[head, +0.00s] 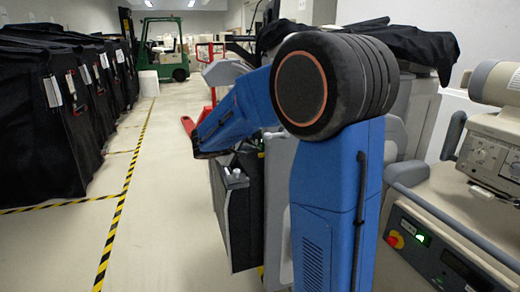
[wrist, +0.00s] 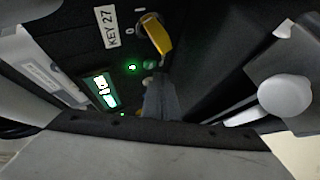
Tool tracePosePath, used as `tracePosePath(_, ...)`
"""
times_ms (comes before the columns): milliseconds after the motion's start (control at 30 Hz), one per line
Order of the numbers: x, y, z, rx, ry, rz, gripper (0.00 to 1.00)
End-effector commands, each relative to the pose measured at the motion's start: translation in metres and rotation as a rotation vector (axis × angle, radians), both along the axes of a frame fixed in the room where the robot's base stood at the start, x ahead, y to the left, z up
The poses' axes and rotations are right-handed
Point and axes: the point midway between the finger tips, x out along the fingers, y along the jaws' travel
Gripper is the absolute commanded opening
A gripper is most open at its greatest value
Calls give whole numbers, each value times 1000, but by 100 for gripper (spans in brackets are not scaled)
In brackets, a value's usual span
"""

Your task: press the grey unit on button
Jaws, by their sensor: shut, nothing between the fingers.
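In the wrist view a dark control panel fills the upper left. It has a small glowing green round light or button (wrist: 132,67) and a lit green display (wrist: 105,91). My gripper (wrist: 160,82) shows as a narrow dark grey shape in the middle, shut and empty, its tip close to the panel just right of the green light. Whether it touches anything I cannot tell. In the head view my blue arm reaches left and its gripper is hidden. Which control is the on button is not readable.
A yellow key (wrist: 157,34) sits above the green light, beside a "KEY 27" label (wrist: 113,27). A white round knob (wrist: 284,96) is at right.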

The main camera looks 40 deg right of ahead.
Motion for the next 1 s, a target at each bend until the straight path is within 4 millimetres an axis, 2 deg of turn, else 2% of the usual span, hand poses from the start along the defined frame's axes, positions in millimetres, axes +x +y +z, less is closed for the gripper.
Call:
tracePosePath(367,1,2,0,0,0,0,0)
tracePosePath(1000,14,47,0,-1,0,1,0)
